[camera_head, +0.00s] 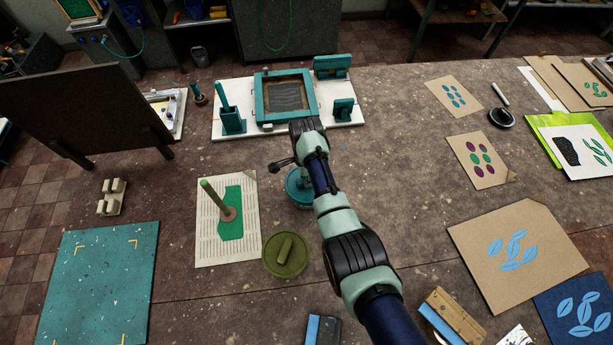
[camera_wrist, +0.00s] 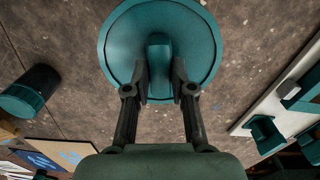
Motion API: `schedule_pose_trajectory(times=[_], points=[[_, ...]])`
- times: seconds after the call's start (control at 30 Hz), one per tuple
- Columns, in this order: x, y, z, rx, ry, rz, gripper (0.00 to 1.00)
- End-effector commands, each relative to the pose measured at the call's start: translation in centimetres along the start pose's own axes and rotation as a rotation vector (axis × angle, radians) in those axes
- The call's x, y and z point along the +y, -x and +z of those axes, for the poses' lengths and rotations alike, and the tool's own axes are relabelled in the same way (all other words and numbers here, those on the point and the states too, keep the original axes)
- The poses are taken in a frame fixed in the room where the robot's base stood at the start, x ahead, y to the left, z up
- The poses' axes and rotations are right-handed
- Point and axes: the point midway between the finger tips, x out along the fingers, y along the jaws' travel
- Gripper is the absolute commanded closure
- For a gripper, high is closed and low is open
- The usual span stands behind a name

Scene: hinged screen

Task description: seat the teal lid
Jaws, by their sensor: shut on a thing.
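The teal lid (camera_wrist: 200,48) is a round disc with a raised bar handle (camera_wrist: 159,52). My gripper (camera_wrist: 159,84) is shut on that handle, with a finger on each side. In the head view the lid (camera_head: 296,187) is partly hidden behind my arm. I cannot tell how high it is above the bench. A teal pot with a dark top (camera_wrist: 28,92) is left of the lid in the wrist view, apart from it. I cannot make out this pot in the head view, where my arm covers part of the bench.
An olive lid-like disc (camera_head: 276,265) lies close to my arm on the near side. A sheet with a green patch and an upright stick (camera_head: 212,247) is to the left. The white board with a teal frame (camera_head: 262,98) is beyond. Leaf prints (camera_head: 549,276) lie right.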

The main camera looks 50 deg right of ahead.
Motion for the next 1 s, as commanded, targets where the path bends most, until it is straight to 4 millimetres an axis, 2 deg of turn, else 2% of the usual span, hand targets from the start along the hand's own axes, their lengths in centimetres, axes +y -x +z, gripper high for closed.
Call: schedule_pose_trajectory(times=[0.7,1.0], points=[[0.0,0.0,0.0,0.000,0.001,0.001,1.00],[0.0,-0.9,0.0,0.000,0.001,0.001,1.00]])
